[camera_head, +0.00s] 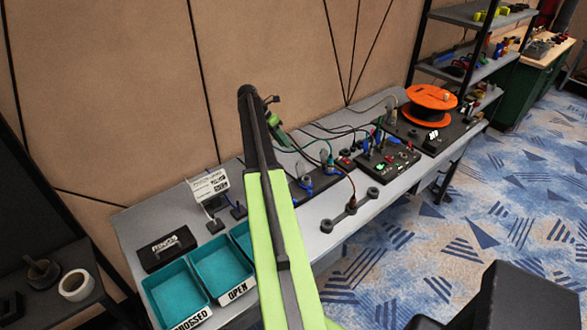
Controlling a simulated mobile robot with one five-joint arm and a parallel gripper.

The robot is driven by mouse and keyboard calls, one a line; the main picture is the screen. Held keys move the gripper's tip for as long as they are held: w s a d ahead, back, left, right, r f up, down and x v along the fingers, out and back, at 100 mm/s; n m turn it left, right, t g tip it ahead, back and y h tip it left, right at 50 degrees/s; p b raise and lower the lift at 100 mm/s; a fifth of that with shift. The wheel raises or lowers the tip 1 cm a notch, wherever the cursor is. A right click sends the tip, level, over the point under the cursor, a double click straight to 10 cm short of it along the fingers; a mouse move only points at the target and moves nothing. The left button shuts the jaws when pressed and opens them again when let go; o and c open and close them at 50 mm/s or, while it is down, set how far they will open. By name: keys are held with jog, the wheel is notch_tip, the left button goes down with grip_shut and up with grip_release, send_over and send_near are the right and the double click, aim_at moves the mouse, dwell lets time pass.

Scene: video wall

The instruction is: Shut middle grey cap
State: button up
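Small grey round pieces that look like caps stand in a row along the bench, among cables and blue connectors: one (301,168) just right of my arm, one (325,153) in the middle, and one (391,104) farther back. They look raised, but they are too small to tell exactly how far each is open. My green and black arm reaches up from the bottom centre. My gripper (274,122) is at its far end, left of the caps and apart from the middle one. Its fingers are too small and partly hidden to read.
Teal trays (180,290) and a black box (166,248) sit at the bench's left end. A black panel with switches (388,160), an orange reel (431,98) and a grey double-ended bar (350,209) lie right of my arm. Cables cross the bench. Blue carpet lies open at right.

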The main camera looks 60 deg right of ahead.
jog(key=b, duration=0.6)
send_near(299, 167)
jog(key=d+x, duration=0.1)
jog(key=x, duration=0.4)
jog(key=shift+d+f+b, duration=0.15)
jog(key=shift+d+b, duration=0.05)
jog(key=shift+b, duration=0.15)
jog(key=shift+c, duration=0.2)
grip_shut()
jog(key=shift+w, duration=0.15)
